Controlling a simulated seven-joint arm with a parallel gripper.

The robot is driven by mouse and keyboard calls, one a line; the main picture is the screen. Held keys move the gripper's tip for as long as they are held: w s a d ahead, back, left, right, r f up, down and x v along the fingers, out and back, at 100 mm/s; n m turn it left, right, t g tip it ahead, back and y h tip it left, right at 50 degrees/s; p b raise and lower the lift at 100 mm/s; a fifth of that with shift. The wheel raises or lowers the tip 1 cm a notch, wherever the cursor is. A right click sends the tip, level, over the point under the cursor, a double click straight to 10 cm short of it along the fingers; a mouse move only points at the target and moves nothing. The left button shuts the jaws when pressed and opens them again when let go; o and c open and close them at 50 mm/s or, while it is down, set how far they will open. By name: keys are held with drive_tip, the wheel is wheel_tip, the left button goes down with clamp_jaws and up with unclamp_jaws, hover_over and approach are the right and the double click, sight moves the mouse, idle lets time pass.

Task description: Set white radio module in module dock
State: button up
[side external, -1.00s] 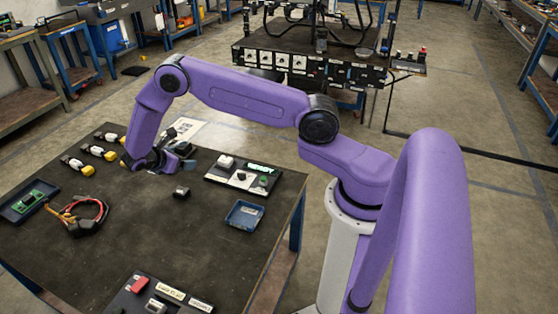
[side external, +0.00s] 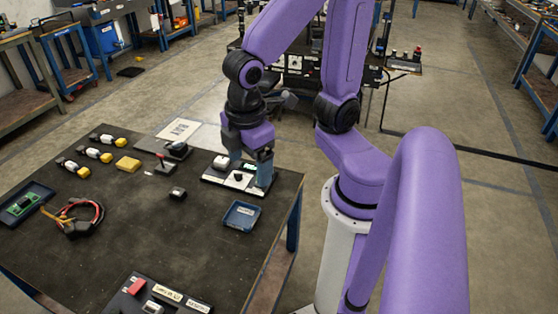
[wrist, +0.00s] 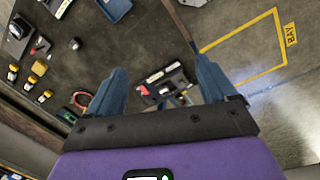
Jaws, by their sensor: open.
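My gripper (side external: 250,175) is open and empty, pointing down; in the side external view it overlaps the black board (side external: 212,180) at the table's far right. Its blue fingers are spread in the wrist view (wrist: 158,62). A white block (side external: 222,162) sits on this board, left of the fingers. A smaller white block (side external: 153,306) sits on the black front board (side external: 128,302), beside a red block (side external: 137,285) and white labels. The front board shows between the fingers, far below, in the wrist view (wrist: 180,78). I cannot tell which white block is the radio module or which board is the dock.
A blue tray (side external: 242,215) and a small dark block (side external: 178,193) lie near the far board. A yellow block (side external: 127,164), several yellow-white connectors (side external: 93,153), a red cable loop (side external: 80,215) and a green circuit board (side external: 20,204) lie left. The table's middle is clear.

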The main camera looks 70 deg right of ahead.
drive_tip(key=shift+g+y, duration=0.3)
drive_tip(key=shift+y, duration=0.5)
drive_tip(key=s, duration=0.2)
drive_tip(key=s+d, duration=0.1)
drive_tip(key=s, duration=0.2)
drive_tip(key=shift+s+d+r, duration=0.15)
drive_tip(key=shift+s+r, duration=0.1)
drive_tip(key=shift+s, duration=0.15)
